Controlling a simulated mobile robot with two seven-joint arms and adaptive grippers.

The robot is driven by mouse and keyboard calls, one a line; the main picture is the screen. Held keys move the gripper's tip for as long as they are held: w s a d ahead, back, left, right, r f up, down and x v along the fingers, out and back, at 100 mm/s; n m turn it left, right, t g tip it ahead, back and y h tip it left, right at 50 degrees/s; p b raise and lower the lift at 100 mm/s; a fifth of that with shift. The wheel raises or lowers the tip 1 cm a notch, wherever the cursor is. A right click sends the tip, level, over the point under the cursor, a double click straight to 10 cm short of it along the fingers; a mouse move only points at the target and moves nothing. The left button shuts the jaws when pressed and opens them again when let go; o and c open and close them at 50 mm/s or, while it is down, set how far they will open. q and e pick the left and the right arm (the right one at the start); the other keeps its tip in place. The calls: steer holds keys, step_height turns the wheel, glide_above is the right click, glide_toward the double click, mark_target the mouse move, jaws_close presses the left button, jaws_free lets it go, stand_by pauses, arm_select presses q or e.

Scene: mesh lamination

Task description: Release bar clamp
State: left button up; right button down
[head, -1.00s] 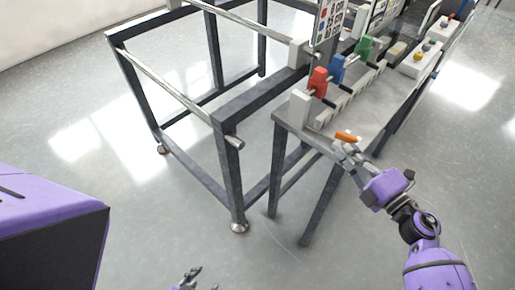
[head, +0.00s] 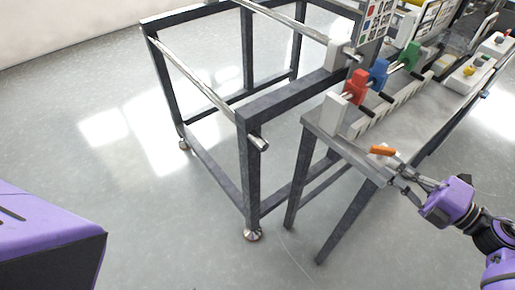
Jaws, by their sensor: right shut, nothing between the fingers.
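An orange handle (head: 382,151), which looks like part of the bar clamp, shows at the near end of the grey workbench (head: 349,153). The rest of the clamp is too small to make out. My right gripper (head: 394,175) is at the bench's near edge, just below and to the right of the orange handle in the picture. Its fingers are shut and empty. I cannot tell whether they touch the handle or the bench edge. My left gripper is not in view.
Red (head: 355,87), blue (head: 379,73) and green (head: 409,56) blocks stand in a row on the bench. A dark metal frame with a roller (head: 196,75) stands to the left. A control box (head: 465,75) sits farther back. The floor at left is clear.

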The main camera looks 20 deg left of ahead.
arm_select(q)
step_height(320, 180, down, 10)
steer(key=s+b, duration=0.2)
steer(key=b, duration=0.9)
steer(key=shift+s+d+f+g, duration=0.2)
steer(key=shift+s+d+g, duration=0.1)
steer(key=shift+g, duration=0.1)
arm_select(e)
steer(key=w+n+g, duration=0.1)
steer(key=g, duration=0.1)
steer(key=w+d+n+g+y, duration=0.1)
steer(key=n+g, duration=0.1)
steer(key=g, duration=0.1)
steer(key=w+d+n+g, duration=0.1)
steer(key=n+g, duration=0.1)
steer(key=g, duration=0.1)
arm_select(q)
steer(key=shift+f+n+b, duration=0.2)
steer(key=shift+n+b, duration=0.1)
steer(key=shift+b, duration=0.2)
arm_select(e)
steer(key=shift+w, duration=0.1)
steer(key=shift+d, duration=0.1)
